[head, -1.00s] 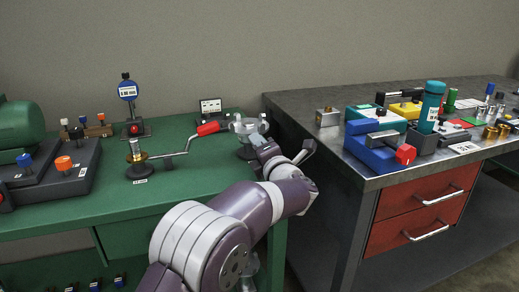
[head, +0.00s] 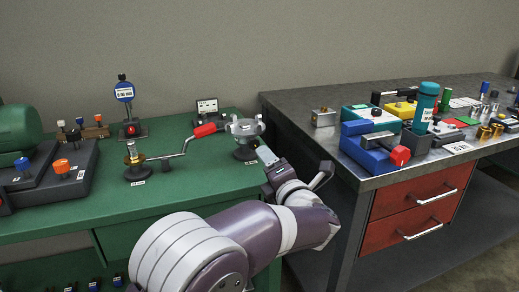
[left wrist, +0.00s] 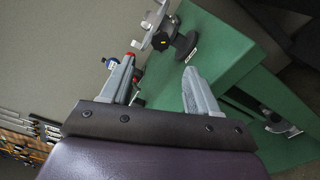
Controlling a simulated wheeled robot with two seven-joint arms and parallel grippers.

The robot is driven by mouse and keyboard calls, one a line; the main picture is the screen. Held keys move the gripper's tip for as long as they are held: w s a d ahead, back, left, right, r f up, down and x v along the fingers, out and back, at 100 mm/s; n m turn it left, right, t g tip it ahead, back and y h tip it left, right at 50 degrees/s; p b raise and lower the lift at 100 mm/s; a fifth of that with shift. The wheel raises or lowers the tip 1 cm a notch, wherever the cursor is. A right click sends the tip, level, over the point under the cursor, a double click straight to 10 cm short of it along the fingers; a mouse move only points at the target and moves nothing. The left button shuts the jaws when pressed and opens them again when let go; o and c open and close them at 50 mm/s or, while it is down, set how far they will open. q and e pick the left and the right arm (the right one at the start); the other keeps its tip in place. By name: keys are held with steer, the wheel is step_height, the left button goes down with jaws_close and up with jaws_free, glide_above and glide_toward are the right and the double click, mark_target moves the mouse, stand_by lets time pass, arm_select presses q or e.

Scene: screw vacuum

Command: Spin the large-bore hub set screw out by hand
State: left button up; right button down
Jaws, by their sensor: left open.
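A silver fixture with several arms (head: 245,127) stands on a round black base at the right end of the green bench; it also shows in the left wrist view (left wrist: 152,22), with a dark knob (left wrist: 160,41) facing me. A brass piece (head: 134,153) stands on another labelled black base further left. I cannot tell which of these is the large-bore hub, and no set screw is clear. My left gripper (head: 297,163) is open and empty at the bench's right edge, in front of the silver fixture and apart from it; its spread fingers show in the left wrist view (left wrist: 158,65). My right gripper is out of view.
A dial gauge (head: 125,92) stands at the back. A grey table (head: 300,100) to the right holds a blue vise (head: 372,153), a teal cylinder (head: 426,105) and several small parts. The bench front is mostly clear.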

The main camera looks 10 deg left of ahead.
arm_select(q)
steer(key=v, duration=0.4)
